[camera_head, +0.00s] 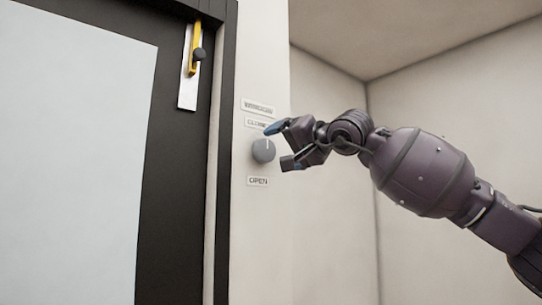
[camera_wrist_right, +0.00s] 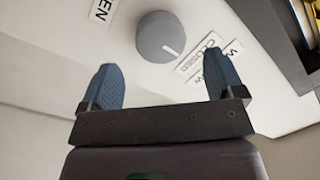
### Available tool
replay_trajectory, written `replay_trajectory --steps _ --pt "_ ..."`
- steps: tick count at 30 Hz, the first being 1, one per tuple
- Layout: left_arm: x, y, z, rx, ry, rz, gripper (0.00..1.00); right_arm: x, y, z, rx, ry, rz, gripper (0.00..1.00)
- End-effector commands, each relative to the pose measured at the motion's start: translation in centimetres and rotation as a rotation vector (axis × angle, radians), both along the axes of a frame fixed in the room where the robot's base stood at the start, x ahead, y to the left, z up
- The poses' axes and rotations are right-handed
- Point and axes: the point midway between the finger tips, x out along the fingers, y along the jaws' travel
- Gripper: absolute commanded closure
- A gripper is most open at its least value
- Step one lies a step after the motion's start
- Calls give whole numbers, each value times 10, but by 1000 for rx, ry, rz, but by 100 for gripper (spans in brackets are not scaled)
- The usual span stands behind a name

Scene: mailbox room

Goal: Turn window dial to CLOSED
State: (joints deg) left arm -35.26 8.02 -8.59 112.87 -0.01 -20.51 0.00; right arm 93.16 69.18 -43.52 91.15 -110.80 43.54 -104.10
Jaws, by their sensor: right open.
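The window dial (camera_head: 262,151) is a round grey knob on the white wall strip beside the dark frame. A pale mark on it points up toward the CLOSED label (camera_head: 258,122); the OPEN label (camera_head: 258,181) is below. My right gripper (camera_head: 279,146) is open at the dial's right side, its fingertips above and below dial height. In the right wrist view the dial (camera_wrist_right: 161,37) lies beyond the two blue fingertips (camera_wrist_right: 160,84), with a visible gap and nothing between them. The mark there points toward the CLOSED label (camera_wrist_right: 197,58). My left gripper is not in view.
A dark-framed door or window with a pale panel (camera_head: 70,150) fills the left. A yellow latch with a black knob (camera_head: 199,54) is on its frame. A WINDOW label (camera_head: 258,106) sits above CLOSED. The space right of the wall strip is clear except for my arm.

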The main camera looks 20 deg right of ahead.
Motion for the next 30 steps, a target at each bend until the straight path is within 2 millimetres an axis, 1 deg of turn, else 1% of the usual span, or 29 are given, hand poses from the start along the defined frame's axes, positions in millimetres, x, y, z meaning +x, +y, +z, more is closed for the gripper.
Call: replay_trajectory --steps 1,3,6,12,30 --pt "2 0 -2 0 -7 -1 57 -9 -5 -2 -1 -1 -2 12" --pt "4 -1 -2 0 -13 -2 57 -19 -10 -2 -1 -2 -1 12" --pt "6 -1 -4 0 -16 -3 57 -32 -16 -2 -2 0 -1 12" --pt "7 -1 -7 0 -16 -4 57 -46 -22 -1 -1 0 1 12" --pt "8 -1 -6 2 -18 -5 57 -47 -22 -1 0 1 2 12"
